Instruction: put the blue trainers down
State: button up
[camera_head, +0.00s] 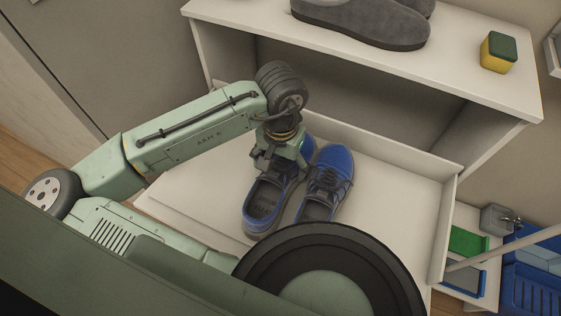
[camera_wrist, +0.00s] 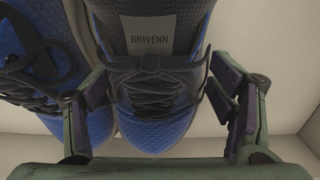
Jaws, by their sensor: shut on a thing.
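The blue trainers (camera_head: 328,178) are a pair with grey insides, side by side over the white open drawer (camera_head: 400,205), toes toward the cabinet. My gripper (camera_head: 283,158) reaches down over the left trainer of the pair and is shut on it, near its laces. In the wrist view the fingers (camera_wrist: 160,90) stand either side of one trainer's laced front (camera_wrist: 160,125), with a "BRIVENN" label inside it. The other trainer (camera_wrist: 40,75) is at the left there, partly cut off. I cannot tell whether the trainers touch the drawer floor.
Grey slip-on shoes (camera_head: 365,22) and a yellow-green sponge (camera_head: 498,52) are on the white cabinet top (camera_head: 450,75). A green tray (camera_head: 468,243) and a blue crate (camera_head: 535,280) are at the lower right. The drawer floor right of the trainers is clear.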

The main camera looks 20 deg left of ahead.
jog(key=o, duration=1.7)
jog(key=shift+o, duration=0.2)
jog(key=shift+r, duration=0.1)
notch_tip(320, 180, up, 11)
jog(key=shift+f, duration=0.1)
jog(key=shift+r, duration=0.55)
